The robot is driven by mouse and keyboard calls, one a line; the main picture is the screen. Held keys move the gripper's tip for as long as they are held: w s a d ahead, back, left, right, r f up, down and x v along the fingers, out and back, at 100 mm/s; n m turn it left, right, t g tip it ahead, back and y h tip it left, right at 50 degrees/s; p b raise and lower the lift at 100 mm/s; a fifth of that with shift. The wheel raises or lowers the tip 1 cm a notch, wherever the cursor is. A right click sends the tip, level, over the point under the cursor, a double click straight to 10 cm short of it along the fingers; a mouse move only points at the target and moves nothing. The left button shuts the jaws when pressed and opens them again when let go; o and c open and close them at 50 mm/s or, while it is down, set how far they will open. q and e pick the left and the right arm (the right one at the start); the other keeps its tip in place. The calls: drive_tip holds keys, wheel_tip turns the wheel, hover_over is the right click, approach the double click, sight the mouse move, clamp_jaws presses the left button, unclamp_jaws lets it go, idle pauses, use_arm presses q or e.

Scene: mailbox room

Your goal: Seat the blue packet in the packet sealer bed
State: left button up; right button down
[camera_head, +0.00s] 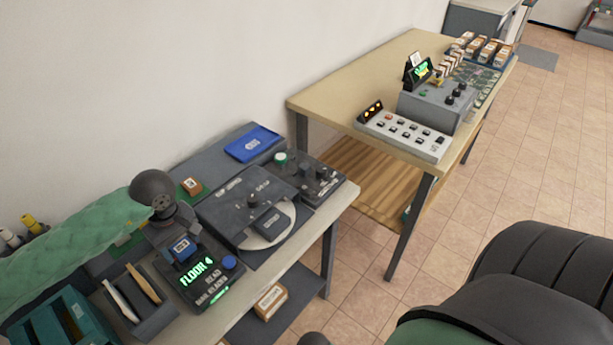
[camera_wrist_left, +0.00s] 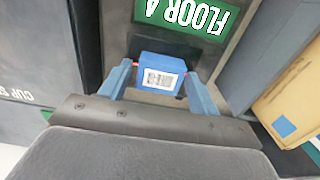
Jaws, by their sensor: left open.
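A small blue block with a white label (camera_head: 183,246) sits at the dark reader with the green FLOOR 4 display (camera_head: 197,272). In the left wrist view the blue block (camera_wrist_left: 163,72) is between the two fingers of my left gripper (camera_wrist_left: 160,76), which is open. In the head view my left gripper (camera_head: 180,238) is low over the reader. A flat blue packet with a white label (camera_head: 253,144) lies on a dark grey surface near the wall, away from the gripper. I cannot tell which machine is the sealer. My right gripper is not seen.
A dark machine with a round pale plate (camera_head: 276,232) and a panel with knobs (camera_head: 318,182) stand right of the reader. A second table (camera_head: 330,98) carries a button panel (camera_head: 403,136).

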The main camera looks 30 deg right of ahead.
use_arm(q)
drive_tip(key=c, duration=0.8)
drive_tip(key=shift+c, duration=0.2)
drive_tip(key=shift+r, duration=0.1)
drive_tip(key=shift+r, duration=2.15)
